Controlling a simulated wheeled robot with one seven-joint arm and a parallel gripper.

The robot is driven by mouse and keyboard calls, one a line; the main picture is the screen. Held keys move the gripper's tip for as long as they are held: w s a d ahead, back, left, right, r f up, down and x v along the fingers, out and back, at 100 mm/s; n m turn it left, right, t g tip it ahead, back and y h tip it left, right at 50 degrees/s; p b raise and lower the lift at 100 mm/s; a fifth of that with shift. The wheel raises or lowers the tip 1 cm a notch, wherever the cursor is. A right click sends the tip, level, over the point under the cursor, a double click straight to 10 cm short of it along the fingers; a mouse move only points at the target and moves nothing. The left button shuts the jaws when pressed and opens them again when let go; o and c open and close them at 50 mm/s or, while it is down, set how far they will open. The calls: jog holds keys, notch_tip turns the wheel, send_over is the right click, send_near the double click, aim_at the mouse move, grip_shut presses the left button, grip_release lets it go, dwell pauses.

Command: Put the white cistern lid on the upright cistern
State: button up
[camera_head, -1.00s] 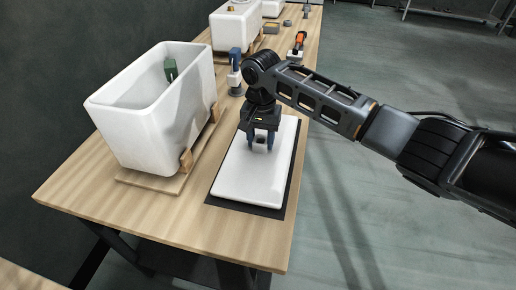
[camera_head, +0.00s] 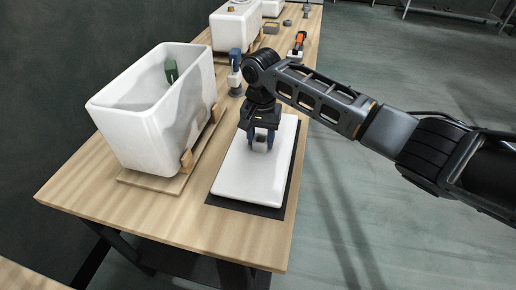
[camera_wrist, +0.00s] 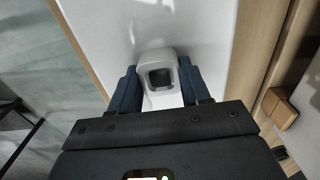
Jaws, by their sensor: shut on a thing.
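The white cistern lid (camera_head: 252,176) lies flat on a dark mat (camera_head: 245,207) at the front right of the bench. It also shows in the wrist view (camera_wrist: 190,25). My gripper (camera_head: 262,142) points down over the lid's far half, and its blue fingers are shut on the raised knob (camera_wrist: 159,75) on the lid's top. The lid appears to rest on the mat. The upright cistern (camera_head: 143,130) is a white open-topped box to the left of the lid, on a wooden base. A green fitting (camera_head: 170,70) shows inside it.
Wooden blocks (camera_head: 187,160) stand against the cistern's right side, between it and the lid. A blue-and-white tool (camera_head: 235,70) stands behind. More white cisterns (camera_head: 236,27) and an orange-handled tool (camera_head: 299,42) are farther back. The bench's front strip (camera_head: 150,215) is clear.

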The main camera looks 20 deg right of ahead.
jog(key=shift+r, duration=0.3)
jog(key=shift+r+p, duration=1.55)
jog(key=shift+p, duration=0.6)
jog(key=shift+f, duration=0.1)
